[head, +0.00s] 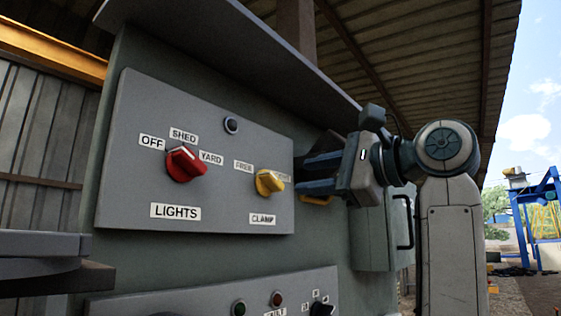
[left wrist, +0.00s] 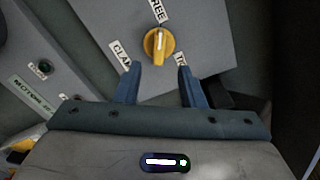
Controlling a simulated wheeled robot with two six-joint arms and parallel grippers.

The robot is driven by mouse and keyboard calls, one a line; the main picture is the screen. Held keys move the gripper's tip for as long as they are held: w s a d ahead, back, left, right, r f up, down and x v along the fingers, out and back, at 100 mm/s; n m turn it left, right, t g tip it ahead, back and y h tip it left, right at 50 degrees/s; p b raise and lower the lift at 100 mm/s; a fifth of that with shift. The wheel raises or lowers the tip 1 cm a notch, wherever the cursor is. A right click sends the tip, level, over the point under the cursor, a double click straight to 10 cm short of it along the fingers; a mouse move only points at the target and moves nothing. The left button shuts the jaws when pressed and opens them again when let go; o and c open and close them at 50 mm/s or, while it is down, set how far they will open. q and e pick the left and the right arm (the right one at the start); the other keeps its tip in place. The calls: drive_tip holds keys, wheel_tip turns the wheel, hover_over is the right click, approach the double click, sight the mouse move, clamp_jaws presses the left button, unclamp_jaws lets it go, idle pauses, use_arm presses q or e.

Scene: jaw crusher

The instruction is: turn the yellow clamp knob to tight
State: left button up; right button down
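The yellow clamp knob (head: 269,182) sits on the grey panel (head: 225,203), above the CLAMP label and beside the FREE label. Its white mark points towards FREE, and it also shows in the left wrist view (left wrist: 158,46). The label on its other side is largely hidden by my gripper; only its first letters show in the left wrist view. My left gripper (head: 300,174) is open and empty, to the right of the knob. In the left wrist view its blue fingers (left wrist: 159,68) are apart, with the knob beyond the tips, not between them. My right gripper is not in view.
A red lights knob (head: 184,164) with OFF, SHED and YARD labels is left of the clamp knob. A dark round button (head: 231,125) sits above. A lower panel (head: 205,303) carries small buttons.

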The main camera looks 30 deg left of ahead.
sight(277, 180)
use_arm(q)
drive_tip(key=a+p, duration=0.5)
drive_tip(key=a, duration=0.1)
drive_tip(key=shift+a+r, duration=0.1)
drive_tip(key=shift+a, duration=0.05)
drive_tip(key=shift+w+a, duration=0.1)
drive_tip(key=shift+a, duration=0.5)
drive_tip(key=shift+d, duration=0.15)
drive_tip(key=shift+d, duration=0.1)
clamp_jaws()
